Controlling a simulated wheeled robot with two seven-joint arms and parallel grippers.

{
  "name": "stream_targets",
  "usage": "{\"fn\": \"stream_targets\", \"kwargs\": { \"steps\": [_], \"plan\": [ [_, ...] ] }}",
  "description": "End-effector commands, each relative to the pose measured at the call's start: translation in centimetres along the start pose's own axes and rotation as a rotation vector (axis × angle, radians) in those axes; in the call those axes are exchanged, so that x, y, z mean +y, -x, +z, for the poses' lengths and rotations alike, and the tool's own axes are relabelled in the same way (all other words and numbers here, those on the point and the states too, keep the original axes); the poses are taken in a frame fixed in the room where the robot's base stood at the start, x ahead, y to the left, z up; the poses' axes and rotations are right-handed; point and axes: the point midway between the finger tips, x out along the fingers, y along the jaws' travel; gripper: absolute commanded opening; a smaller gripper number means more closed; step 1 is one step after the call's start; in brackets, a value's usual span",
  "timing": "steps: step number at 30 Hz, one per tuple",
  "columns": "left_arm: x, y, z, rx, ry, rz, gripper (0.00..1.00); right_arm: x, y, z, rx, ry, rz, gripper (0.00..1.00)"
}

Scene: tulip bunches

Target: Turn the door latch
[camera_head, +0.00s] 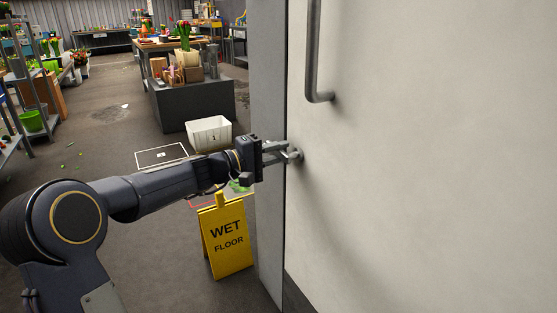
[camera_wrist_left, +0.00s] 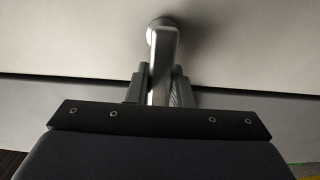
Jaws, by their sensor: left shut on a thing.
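The pale door (camera_head: 430,160) fills the right side of the head view. Its grey metal latch (camera_head: 294,155) sits near the door's left edge. My left gripper (camera_head: 278,152) reaches it from the left and is shut on it. In the left wrist view the latch (camera_wrist_left: 164,58) runs from its round mount on the door down between the two fingers of my left gripper (camera_wrist_left: 159,85). The fingers hide part of the latch. The door looks closed, though its edge is partly behind my arm. My right gripper is not in view.
A long vertical grey pull handle (camera_head: 313,55) is fixed on the door above the latch. A yellow wet floor sign (camera_head: 227,240) stands below my left forearm. A white bin (camera_head: 209,133) sits on the floor behind. Shelves and worktables with flowers stand farther back.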

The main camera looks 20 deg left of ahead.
Motion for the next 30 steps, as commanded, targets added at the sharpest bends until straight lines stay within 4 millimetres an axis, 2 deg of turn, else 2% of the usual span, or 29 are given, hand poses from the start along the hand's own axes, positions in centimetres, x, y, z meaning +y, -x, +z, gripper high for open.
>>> {"fn": "stream_targets", "kwargs": {
  "steps": [13,14,18,26,30],
  "plan": [
    [0.0,0.0,0.0,-0.001,-0.018,-0.002,0.0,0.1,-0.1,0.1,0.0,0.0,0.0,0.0],
    [0.0,0.0,0.0,-0.001,-0.018,-0.002,0.23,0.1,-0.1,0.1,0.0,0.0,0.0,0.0],
    [0.0,0.0,0.0,-0.001,-0.016,-0.001,0.41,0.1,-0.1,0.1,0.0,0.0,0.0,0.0],
    [0.0,0.0,0.0,0.0,-0.014,-0.001,0.42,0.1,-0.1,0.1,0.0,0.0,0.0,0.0],
    [0.1,1.0,-0.1,0.002,-0.014,-0.002,0.42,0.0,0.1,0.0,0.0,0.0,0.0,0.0]
  ]
}}
